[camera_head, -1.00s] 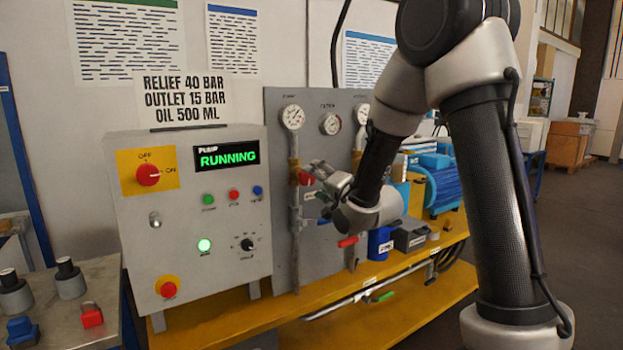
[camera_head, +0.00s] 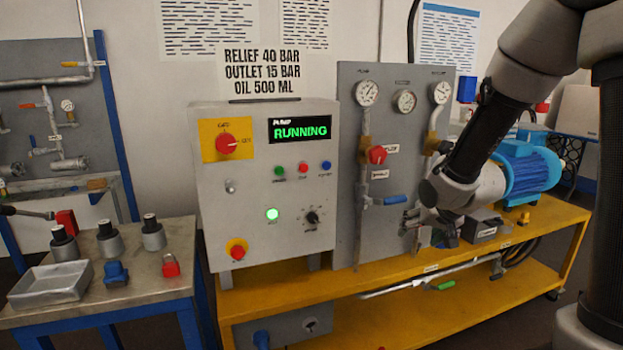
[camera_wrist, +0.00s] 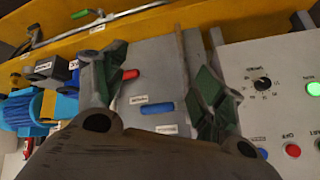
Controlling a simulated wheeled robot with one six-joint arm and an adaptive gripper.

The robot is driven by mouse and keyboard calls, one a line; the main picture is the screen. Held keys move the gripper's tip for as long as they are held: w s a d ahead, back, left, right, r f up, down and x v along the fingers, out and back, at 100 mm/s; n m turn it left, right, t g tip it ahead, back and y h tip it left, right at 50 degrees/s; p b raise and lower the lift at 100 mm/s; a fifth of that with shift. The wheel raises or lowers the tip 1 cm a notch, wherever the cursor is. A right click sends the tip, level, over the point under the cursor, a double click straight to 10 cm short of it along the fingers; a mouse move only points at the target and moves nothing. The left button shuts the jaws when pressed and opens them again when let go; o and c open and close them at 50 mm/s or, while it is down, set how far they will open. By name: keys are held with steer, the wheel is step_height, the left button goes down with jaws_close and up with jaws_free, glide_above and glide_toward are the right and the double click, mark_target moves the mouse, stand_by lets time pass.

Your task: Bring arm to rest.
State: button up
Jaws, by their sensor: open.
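My gripper (camera_head: 410,218) is in front of the lower right part of the grey gauge panel (camera_head: 348,235), below and to the right of the red knob (camera_head: 377,154). In the wrist view my gripper (camera_wrist: 155,85) has its two green-padded fingers spread wide, with nothing held between them. A blue handle (camera_wrist: 157,108) and a red handle (camera_wrist: 131,74) on the panel show in the gap between the fingers. My forearm slopes down from the upper right in the head view and hides part of the panel's right side.
The control box (camera_head: 212,265) reads RUNNING, left of the panel. A blue motor (camera_head: 528,172) stands on the yellow bench (camera_head: 562,215) at right. A side table (camera_head: 150,287) at left holds an empty tray (camera_head: 50,283) and several small parts. The lower yellow shelf carries a pipe.

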steer(key=s+d+r+n+g, duration=0.1)
steer(key=s+r, duration=0.3)
steer(key=s, duration=0.5)
steer(key=s+d+r+n+g, duration=0.1)
steer(key=s+d+r, duration=0.2)
steer(key=s, duration=0.6)
steer(key=s+d+r+n+g+h, duration=0.1)
steer(key=s+d+r, duration=0.1)
steer(key=s+r, duration=0.5)
steer(key=shift+s+d, duration=0.4)
steer(key=shift+s, duration=0.7)
steer(key=shift+o, duration=0.2)
steer(key=shift+g, duration=0.3)
